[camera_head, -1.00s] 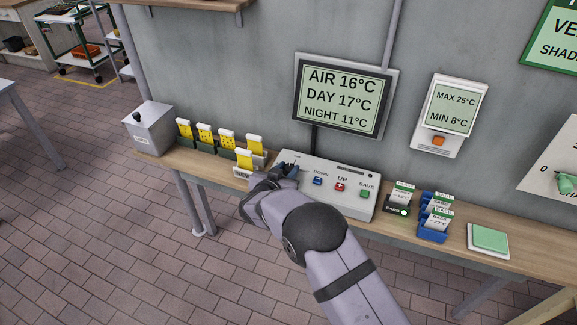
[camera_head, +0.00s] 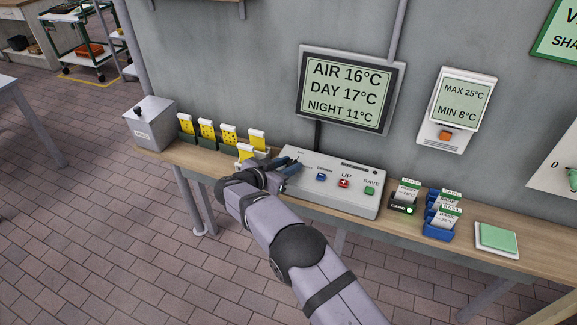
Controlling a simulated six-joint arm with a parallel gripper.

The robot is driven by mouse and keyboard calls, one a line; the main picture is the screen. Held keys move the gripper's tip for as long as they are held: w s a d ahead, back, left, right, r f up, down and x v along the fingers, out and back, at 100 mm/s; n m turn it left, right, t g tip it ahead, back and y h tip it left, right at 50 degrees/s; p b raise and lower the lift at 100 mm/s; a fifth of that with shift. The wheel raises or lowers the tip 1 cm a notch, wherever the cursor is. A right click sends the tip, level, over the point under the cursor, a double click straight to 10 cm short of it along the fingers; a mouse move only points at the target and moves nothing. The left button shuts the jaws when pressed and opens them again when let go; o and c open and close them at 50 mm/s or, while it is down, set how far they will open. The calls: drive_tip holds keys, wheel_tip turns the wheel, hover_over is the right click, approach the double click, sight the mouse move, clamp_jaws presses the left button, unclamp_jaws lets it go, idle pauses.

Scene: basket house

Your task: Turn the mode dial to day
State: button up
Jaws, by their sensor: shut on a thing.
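The grey control box (camera_head: 335,194) stands on the wooden shelf. It has a blue DOWN button (camera_head: 321,177), a red UP button (camera_head: 343,183) and a green SAVE button (camera_head: 369,190). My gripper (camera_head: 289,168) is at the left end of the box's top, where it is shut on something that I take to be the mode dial. The dial itself is hidden behind the fingers, so its setting cannot be read. The wall display (camera_head: 347,92) reads AIR 16°C, DAY 17°C, NIGHT 11°C.
Several yellow cards (camera_head: 207,130) stand in holders left of the box, with a grey box (camera_head: 151,125) beyond. Right of the control box are a card reader (camera_head: 403,207), blue card holders (camera_head: 440,229) and a green pad (camera_head: 496,238). A MAX/MIN display (camera_head: 462,105) hangs on the wall.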

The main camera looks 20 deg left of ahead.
drive_tip(key=shift+w+r, duration=0.1)
drive_tip(key=shift+r, duration=0.05)
drive_tip(key=o, duration=1.1)
drive_tip(key=shift+c, duration=0.2)
drive_tip(key=b+v, duration=0.2)
drive_tip(key=v, duration=0.5)
drive_tip(key=shift+b, duration=0.35)
